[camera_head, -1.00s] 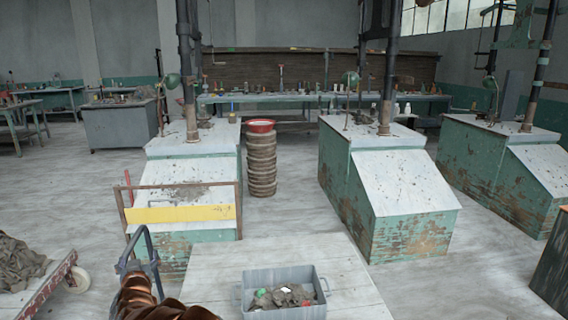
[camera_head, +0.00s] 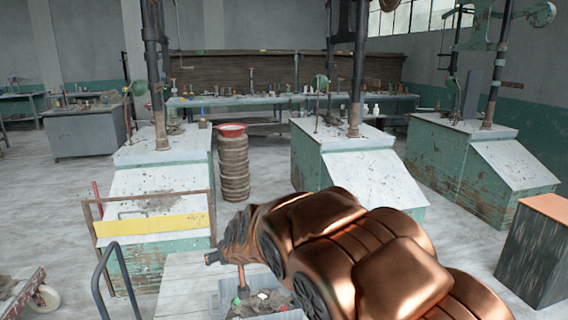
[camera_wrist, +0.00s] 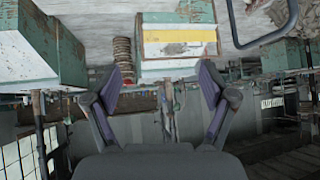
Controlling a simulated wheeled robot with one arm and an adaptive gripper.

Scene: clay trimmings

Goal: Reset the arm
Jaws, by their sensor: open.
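My copper-coloured arm spans the lower middle of the head view, coming in from the lower right. That view is upside down, with the floor at the top. The grey bin (camera_head: 222,300) holds clay trimmings (camera_head: 262,303) and stands on a pale tabletop (camera_head: 175,290). The arm hides much of its right side.
Green workstations with white tops stand ahead, including a middle one (camera_head: 365,178). A yellow-barred frame (camera_head: 155,224) is at left. A red-topped stack (camera_head: 233,170) stands between stations. A dark box with an orange top (camera_head: 535,250) is at right. A cart (camera_head: 20,298) is at lower left.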

